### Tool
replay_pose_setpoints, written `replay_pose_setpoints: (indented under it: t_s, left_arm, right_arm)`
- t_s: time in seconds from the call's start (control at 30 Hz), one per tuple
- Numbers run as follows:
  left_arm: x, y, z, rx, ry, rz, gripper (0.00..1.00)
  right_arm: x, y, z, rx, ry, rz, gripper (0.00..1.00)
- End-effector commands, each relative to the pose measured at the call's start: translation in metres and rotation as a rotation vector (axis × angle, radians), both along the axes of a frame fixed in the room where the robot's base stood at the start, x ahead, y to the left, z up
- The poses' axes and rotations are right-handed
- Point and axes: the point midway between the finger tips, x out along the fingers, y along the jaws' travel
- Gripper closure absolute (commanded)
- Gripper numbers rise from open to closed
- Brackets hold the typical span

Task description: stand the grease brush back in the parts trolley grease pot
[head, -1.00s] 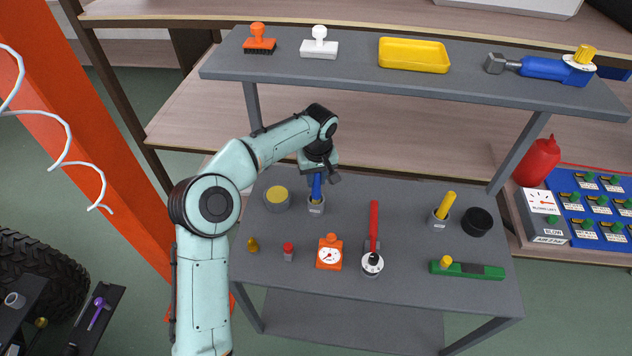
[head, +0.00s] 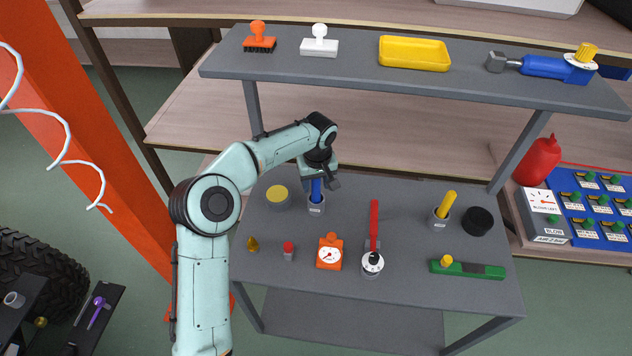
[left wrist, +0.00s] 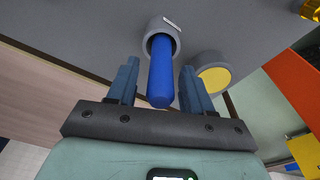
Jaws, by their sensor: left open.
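A blue-handled tool (head: 316,190), which looks like the grease brush, stands in a small grey labelled pot (head: 316,209) at the left of the trolley's lower top. My left gripper (head: 319,180) is above it, over the handle's upper end. In the left wrist view the blue handle (left wrist: 162,75) rises from the round grey pot (left wrist: 168,28) and lies between the two open fingers of my left gripper (left wrist: 158,72), with a gap on each side. The bristles are hidden in the pot. My right gripper is not in view.
A yellow-topped round tin (head: 277,196) stands close left of the pot. A second grey pot (head: 440,220) holds a yellow-handled tool, beside a black cup (head: 477,221). An orange gauge (head: 329,252) and a red-handled tool (head: 374,225) are in front. The upper shelf (head: 360,72) overhangs behind.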

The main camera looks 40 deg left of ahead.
Motion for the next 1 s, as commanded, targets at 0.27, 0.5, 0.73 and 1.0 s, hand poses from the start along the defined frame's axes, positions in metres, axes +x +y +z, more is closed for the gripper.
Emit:
replay_pose_setpoints:
  t_s: [0.27,0.5,0.73,1.0]
  left_arm:
    - [0.0,-0.002,0.026,0.003,-0.005,0.0,0.49]
    - [-0.003,-0.002,0.065,0.002,-0.003,0.0,0.49]
    - [-0.005,-0.003,0.077,0.001,0.0,0.0,0.49]
    - [-0.005,-0.003,0.076,0.001,0.0,0.0,0.49]
  right_arm:
    - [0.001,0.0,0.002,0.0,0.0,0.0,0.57]
    - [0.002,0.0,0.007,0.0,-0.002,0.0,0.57]
    - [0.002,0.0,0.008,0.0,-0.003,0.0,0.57]
    - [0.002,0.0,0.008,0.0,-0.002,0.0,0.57]
